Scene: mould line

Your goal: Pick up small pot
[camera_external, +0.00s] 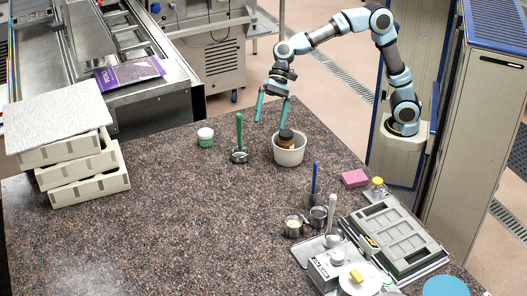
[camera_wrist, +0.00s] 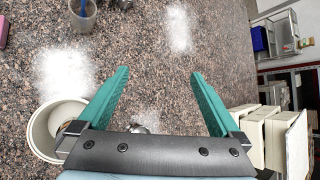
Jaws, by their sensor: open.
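My gripper (camera_external: 270,117) is open and empty above the far part of the speckled counter. Its two teal fingers (camera_wrist: 160,74) are spread apart in the wrist view. A white round pot (camera_external: 289,155) with a brown, dark-lidded jar (camera_external: 285,138) in it stands just below and right of the fingers. In the wrist view this pot (camera_wrist: 40,134) is at the left, partly hidden by the gripper body. Two small metal pots stand nearer the front, one with pale contents (camera_external: 293,227) and one beside it (camera_external: 318,216). I cannot tell which one is the small pot.
A green-handled ladle (camera_external: 239,153) and a small white-lidded jar (camera_external: 205,138) stand left of the white pot. A clear cup (camera_external: 310,199), pink block (camera_external: 354,178) and scale (camera_external: 325,272) are at right. Stacked moulds (camera_external: 85,182) are at left. The counter's middle is clear.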

